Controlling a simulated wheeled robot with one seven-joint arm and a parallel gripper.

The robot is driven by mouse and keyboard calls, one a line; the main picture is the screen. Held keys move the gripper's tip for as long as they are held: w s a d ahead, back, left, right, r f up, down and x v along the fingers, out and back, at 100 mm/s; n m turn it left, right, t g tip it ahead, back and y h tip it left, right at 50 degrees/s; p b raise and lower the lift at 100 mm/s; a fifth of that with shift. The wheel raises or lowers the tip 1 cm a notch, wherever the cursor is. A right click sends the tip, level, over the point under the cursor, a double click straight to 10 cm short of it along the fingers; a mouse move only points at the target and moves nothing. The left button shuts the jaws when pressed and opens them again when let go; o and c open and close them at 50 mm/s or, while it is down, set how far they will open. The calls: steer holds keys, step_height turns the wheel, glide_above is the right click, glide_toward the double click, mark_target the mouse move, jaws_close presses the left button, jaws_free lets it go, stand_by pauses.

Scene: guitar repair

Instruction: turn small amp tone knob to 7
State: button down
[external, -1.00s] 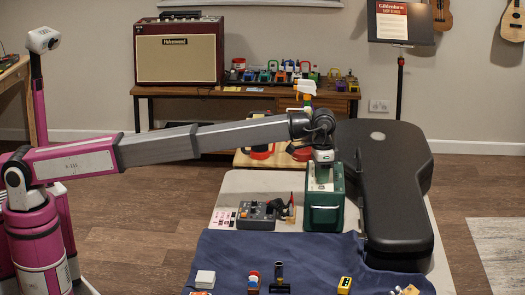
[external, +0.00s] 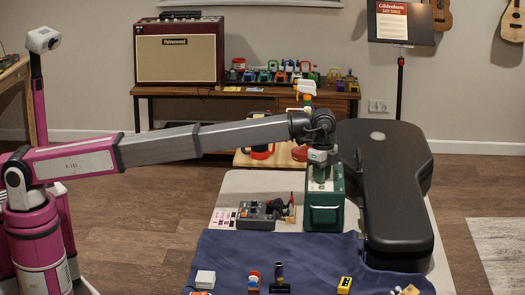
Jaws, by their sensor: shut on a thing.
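The small amp (external: 324,213) is a dark green box with a pale front edge, standing upright on the table next to the black guitar case. My gripper (external: 322,174) points straight down at the amp's top panel, where it is shut. The tone knob is hidden under the gripper or too small to make out, and so is any number on its scale. I cannot tell from this view exactly which knob the fingers hold.
A black guitar case (external: 398,235) lies close on the amp's right. A grey pedal unit (external: 257,218) sits to its left. A blue cloth (external: 225,251) in front carries several small items. A large red amp (external: 180,50) stands on the back bench.

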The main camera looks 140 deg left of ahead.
steer(key=shift+m, duration=0.9)
steer(key=c, duration=1)
jaws_free()
steer(key=shift+c, duration=0.2)
step_height(320, 180, up, 11)
steer(key=shift+f, duration=0.1)
